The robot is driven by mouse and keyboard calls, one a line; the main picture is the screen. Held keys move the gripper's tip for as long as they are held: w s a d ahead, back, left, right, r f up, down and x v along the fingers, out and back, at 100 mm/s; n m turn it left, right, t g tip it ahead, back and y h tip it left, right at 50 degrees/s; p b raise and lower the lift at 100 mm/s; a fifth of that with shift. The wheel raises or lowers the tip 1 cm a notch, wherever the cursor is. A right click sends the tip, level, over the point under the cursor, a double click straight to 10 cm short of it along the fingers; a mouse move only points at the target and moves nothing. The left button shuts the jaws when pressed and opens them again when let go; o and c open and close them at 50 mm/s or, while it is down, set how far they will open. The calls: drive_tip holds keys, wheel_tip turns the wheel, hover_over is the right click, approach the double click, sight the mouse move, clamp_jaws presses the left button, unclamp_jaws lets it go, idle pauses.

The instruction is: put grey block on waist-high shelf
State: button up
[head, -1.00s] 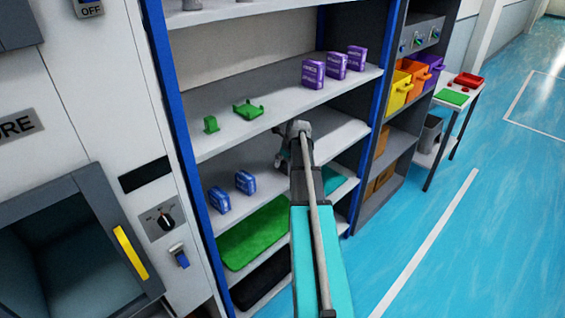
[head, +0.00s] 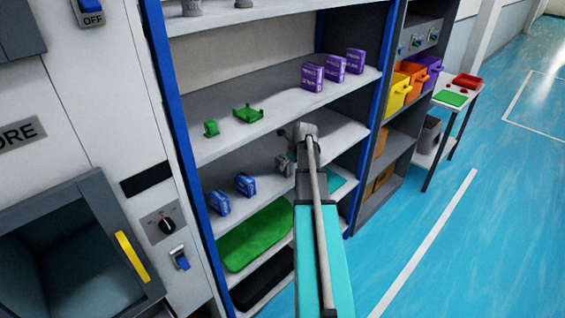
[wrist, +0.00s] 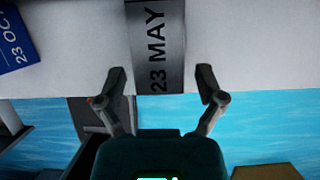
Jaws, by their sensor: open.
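In the wrist view a grey block (wrist: 158,50) marked "23 MAY" rests on a pale shelf board. My gripper (wrist: 161,84) is open, with one finger on each side of the block's near end and a gap on both sides. In the head view my gripper (head: 285,165) reaches into the shelf unit, at the level that holds the blue boxes (head: 231,193). The arm partly covers that spot, and I cannot clearly make out the grey block there.
A blue box (wrist: 14,38) marked "23 OCT" lies left of the grey block in the wrist view. The shelf board above (head: 285,95) holds green brackets (head: 248,114) and purple boxes (head: 334,69). A green mat (head: 255,236) lies on a lower shelf.

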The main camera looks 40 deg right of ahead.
drive_tip(key=s, duration=0.9)
drive_tip(key=shift+d, duration=0.3)
drive_tip(key=shift+a, duration=0.1)
